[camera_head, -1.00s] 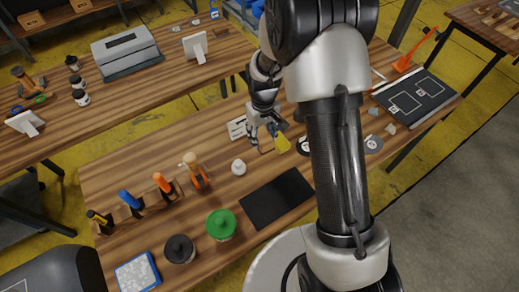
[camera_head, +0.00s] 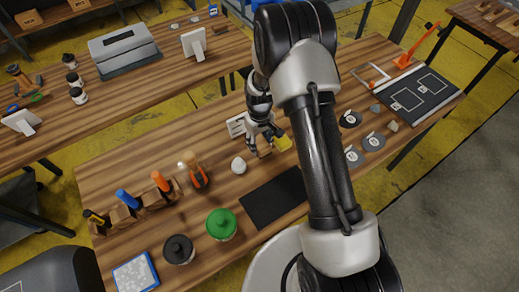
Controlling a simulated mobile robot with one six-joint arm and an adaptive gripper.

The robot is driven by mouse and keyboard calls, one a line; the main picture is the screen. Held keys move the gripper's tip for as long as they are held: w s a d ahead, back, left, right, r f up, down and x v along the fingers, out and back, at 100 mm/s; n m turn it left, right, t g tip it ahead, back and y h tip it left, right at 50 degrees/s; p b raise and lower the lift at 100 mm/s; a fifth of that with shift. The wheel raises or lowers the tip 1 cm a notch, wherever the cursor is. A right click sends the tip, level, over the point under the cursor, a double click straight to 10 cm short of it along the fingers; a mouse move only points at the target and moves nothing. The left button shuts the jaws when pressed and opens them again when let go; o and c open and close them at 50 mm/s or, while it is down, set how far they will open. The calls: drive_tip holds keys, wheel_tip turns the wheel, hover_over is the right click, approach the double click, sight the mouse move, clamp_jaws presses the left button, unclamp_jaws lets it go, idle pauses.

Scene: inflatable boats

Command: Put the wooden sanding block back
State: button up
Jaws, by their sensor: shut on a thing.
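My gripper (camera_head: 268,139) is low over the middle of the near wooden table, pointing down, in the camera_head view. It is shut on a small tan piece (camera_head: 264,153), which I take to be the wooden sanding block. The fingers hide much of it, and I cannot tell whether it touches the table. A small yellow piece (camera_head: 284,143) shows right beside the fingers; whether it is part of the held thing is unclear. A white card with dark print (camera_head: 237,126) is just left of the gripper.
A white knob-like item (camera_head: 238,166) and a black mat (camera_head: 272,200) are in front. A wooden rack (camera_head: 153,199) with coloured-handled tools is at left. Green (camera_head: 221,222) and black (camera_head: 178,249) lidded pots stand near the front edge. Grey discs (camera_head: 374,141) and a dark board (camera_head: 418,92) lie right.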

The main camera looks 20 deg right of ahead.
sight(259, 149)
drive_tip(key=shift+f+b, duration=0.45)
drive_tip(key=shift+f, duration=1.7)
drive_tip(key=o, duration=1.2)
drive_tip(key=shift+f, duration=0.1)
